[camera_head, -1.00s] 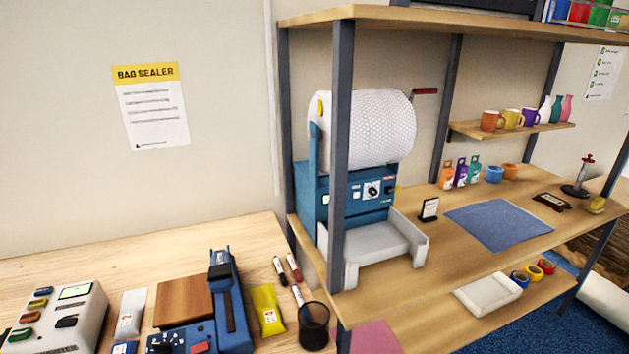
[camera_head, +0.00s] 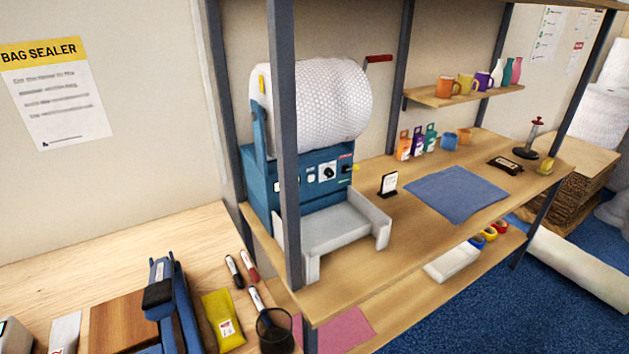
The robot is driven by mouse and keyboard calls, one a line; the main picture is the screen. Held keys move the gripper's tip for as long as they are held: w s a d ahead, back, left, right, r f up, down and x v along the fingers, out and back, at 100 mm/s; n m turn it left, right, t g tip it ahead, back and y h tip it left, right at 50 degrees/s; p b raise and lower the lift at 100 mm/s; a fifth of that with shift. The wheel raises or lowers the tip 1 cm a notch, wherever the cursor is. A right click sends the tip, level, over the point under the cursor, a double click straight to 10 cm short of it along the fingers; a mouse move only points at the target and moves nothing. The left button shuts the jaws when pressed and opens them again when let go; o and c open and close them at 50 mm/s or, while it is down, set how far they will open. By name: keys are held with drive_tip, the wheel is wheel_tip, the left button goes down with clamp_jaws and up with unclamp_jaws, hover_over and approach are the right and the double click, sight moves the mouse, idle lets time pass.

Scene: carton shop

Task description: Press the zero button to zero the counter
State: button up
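A blue bubble-wrap machine (camera_head: 262,186) stands on the workbench, with a large white bubble-wrap roll (camera_head: 325,98) on top. Its front panel has a black dial on a white plate (camera_head: 327,172), small pale buttons (camera_head: 311,177) and a red mark. The panel lettering is too small to read, so I cannot tell which part is a zero button or a counter display. A grey post (camera_head: 284,130) stands in front of part of the machine. A small dark framed device (camera_head: 505,164) lies farther right on the bench; its face is unreadable. My gripper is not in view.
A white tray (camera_head: 335,226) sits before the machine. A card stand (camera_head: 388,186) and blue mat (camera_head: 456,194) lie right of it. A blue sealer (camera_head: 166,285), yellow pouch (camera_head: 222,318), markers and black mesh cup (camera_head: 274,328) are on the left table. Blue carpet (camera_head: 480,318) shows at lower right.

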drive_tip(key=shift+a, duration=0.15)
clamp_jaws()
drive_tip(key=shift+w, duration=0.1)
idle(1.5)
